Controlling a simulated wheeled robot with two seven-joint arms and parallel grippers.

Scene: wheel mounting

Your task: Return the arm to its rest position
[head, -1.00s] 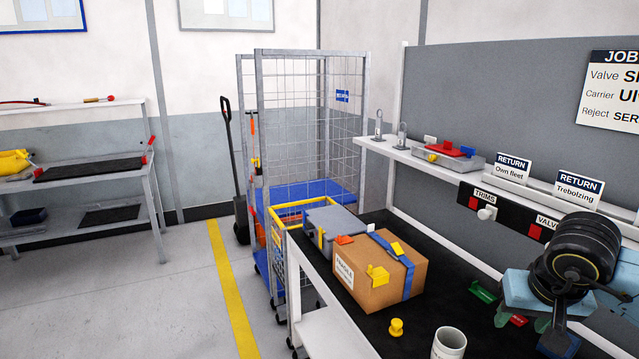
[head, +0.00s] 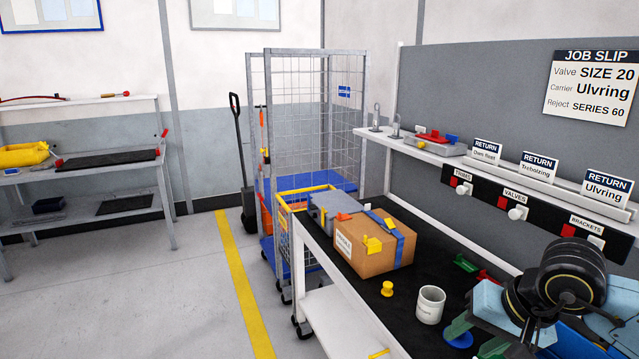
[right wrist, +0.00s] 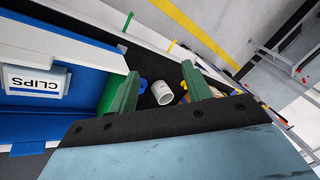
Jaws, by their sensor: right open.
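My right arm comes in at the lower right of the head view, bent over the bench. Part of my right gripper (head: 493,347), a green finger, shows at the bottom edge there. In the right wrist view the right gripper (right wrist: 160,74) has two green fingers spread wide with nothing held between them. A white mug (head: 430,305) stands upright on the black bench mat and shows beyond the gap between the fingers in the right wrist view (right wrist: 162,93). My left gripper is in neither view.
A blue disc-like piece (head: 458,339) lies near the right gripper. A cardboard box (head: 378,262), yellow knob (head: 387,289) and green clip (head: 465,263) are on the bench. A blue bin with a CLIPS label (right wrist: 36,82) is close to the gripper. Floor left of the bench is clear.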

